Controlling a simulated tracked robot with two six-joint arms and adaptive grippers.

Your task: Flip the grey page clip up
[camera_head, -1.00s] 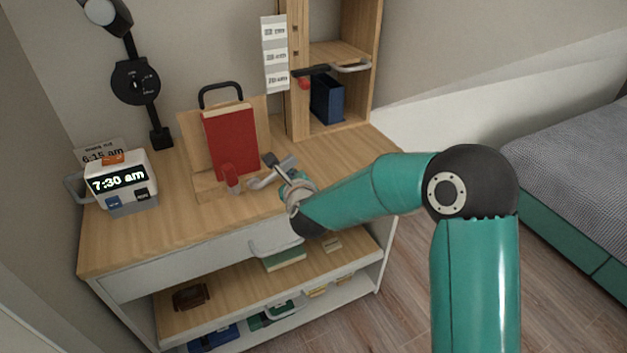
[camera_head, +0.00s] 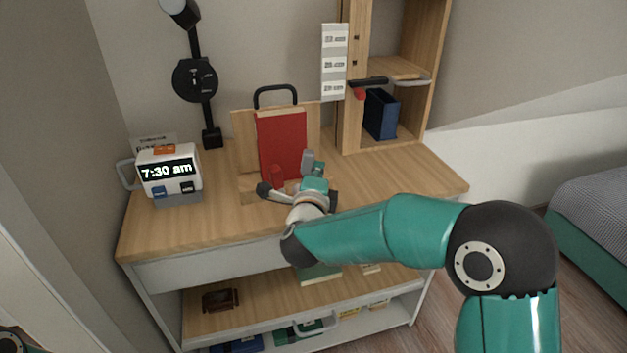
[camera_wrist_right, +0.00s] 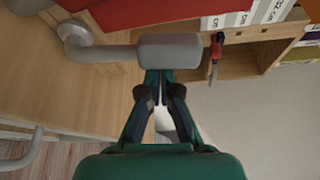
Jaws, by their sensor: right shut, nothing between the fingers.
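A red book (camera_head: 282,145) stands upright on a wooden book stand (camera_head: 243,130) on the desk. The grey page clip (camera_head: 308,160) shows beside the book's lower right; in the right wrist view its paddle (camera_wrist_right: 168,50) sits on an arm running left to a round base. A red clip (camera_head: 277,177) stands at the book's lower left. My right gripper (camera_head: 313,181) is at the grey clip, shut and empty. In the right wrist view its fingertips (camera_wrist_right: 159,76) are close to the paddle's edge; I cannot tell whether they touch. My left gripper is not in view.
A wooden shelf unit (camera_head: 350,125) with a blue binder (camera_head: 380,115) is at the back right. The desk (camera_head: 400,175) is clear on its right side.

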